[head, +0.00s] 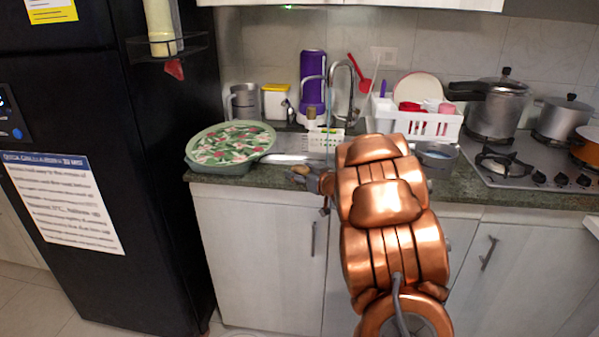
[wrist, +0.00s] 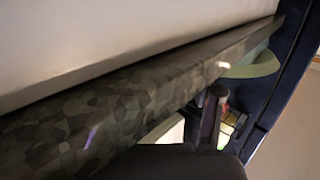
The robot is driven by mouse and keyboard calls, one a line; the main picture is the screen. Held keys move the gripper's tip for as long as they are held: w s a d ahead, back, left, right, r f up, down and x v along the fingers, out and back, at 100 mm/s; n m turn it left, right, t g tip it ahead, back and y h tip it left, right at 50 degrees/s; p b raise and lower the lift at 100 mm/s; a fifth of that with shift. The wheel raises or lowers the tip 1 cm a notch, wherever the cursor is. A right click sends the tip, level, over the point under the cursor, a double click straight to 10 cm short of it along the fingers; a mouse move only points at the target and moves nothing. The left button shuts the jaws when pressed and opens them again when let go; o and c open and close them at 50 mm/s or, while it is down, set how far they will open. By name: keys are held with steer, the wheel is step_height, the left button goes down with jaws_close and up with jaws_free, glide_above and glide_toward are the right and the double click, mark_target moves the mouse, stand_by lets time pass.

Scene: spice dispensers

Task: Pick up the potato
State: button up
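A small brownish lump (head: 301,170) shows at the counter's front edge, right at the tip of my gripper; it may be the potato, but it is too small to be sure. My gripper (head: 312,181) is dark and small in the head view, at the counter edge left of my copper-coloured arm. In the wrist view a dark part of my gripper (wrist: 209,112) lies close to the counter's edge. No potato can be made out there. The finger gap is not clear in either view.
The dark stone counter (wrist: 90,115) has its front edge close to the wrist camera. A green leaf-patterned tray (head: 228,146) stands left of my gripper. The sink tap (head: 341,92) and a white dish rack (head: 425,122) are behind. A stove with pots (head: 495,105) is at right.

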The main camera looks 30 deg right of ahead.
steer(key=c, duration=0.8)
